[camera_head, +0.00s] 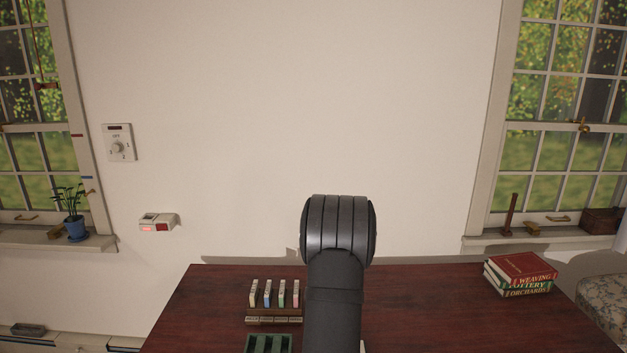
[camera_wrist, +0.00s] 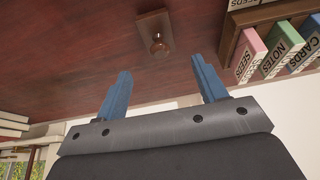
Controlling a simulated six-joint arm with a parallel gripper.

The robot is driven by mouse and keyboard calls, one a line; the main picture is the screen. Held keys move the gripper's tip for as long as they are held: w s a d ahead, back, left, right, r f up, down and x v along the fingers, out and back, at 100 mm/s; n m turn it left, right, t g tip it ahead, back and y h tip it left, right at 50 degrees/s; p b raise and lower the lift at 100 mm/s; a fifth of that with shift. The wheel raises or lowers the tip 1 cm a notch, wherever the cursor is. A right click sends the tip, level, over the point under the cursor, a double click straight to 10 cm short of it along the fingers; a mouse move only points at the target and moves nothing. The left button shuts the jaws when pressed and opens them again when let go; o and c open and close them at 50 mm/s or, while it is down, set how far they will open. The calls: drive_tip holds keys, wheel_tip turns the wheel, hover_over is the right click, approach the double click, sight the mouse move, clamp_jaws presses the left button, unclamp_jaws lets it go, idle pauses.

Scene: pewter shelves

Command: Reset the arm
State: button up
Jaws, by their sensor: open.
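My arm (camera_head: 338,230) rises in the middle of the head view in front of the dark red-brown table; it hides part of the tabletop, and my gripper is not visible there. In the wrist view my gripper (camera_wrist: 160,90) shows two blue fingers spread wide apart, with nothing between them. The wrist view appears upside down or strongly tilted, with the wood surface at the top. A small wooden block with a round knob (camera_wrist: 156,36) is beyond the fingertips, apart from them.
A wooden rack (camera_head: 274,313) holds several labelled coloured boxes, also at the wrist view's upper right. A green compartmented tray (camera_head: 268,343) is at the front edge. Stacked books (camera_head: 520,275) lie at the table's right. The table's middle right (camera_head: 430,300) is clear.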

drive_tip(key=x, duration=0.8)
drive_tip(key=shift+w+f, duration=0.15)
drive_tip(key=shift+f, duration=0.1)
drive_tip(key=shift+w+r, duration=0.15)
drive_tip(key=shift+r, duration=0.05)
wheel_tip(320, 180, up, 4)
drive_tip(key=shift+f, duration=0.15)
drive_tip(key=s+d+r, duration=0.7)
drive_tip(key=d, duration=0.2)
drive_tip(key=s+a+f, duration=0.2)
drive_tip(key=s+a, duration=0.3)
drive_tip(key=a, duration=0.3)
drive_tip(key=s+a+f, duration=0.2)
drive_tip(key=s+a, duration=0.3)
drive_tip(key=a, duration=0.3)
drive_tip(key=d+r+m+h, duration=0.1)
drive_tip(key=d+m, duration=0.1)
drive_tip(key=d, duration=0.9)
drive_tip(key=shift+w+d+r+m, duration=0.2)
drive_tip(key=shift+w+d+m, duration=0.2)
